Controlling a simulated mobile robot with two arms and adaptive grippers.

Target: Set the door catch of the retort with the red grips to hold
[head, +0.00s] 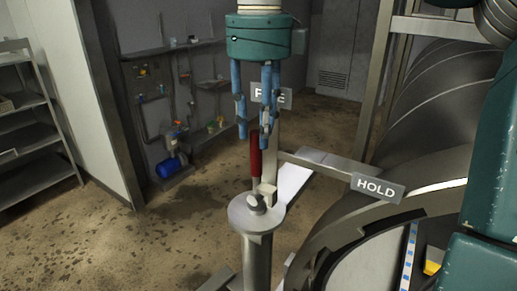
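The door catch is a lever with a red grip (255,157), rising from a pale hub on a round grey post cap (244,213). In the picture the lever points up, toward the FREE sign (284,98), which is partly hidden behind my fingers. The HOLD sign (378,188) is to the right, on a grey bar. My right gripper (255,142), teal with blue fingers, points down just above the red grip. Its fingers are apart, and the grip's top shows between the tips. I cannot tell whether they touch. My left gripper is not in view.
The round metal retort body (440,105) and its rim fill the right side. A shelf rack (35,120) stands at the far left. A wall panel with pipes and a blue pump (168,167) is behind. The stained floor between is open.

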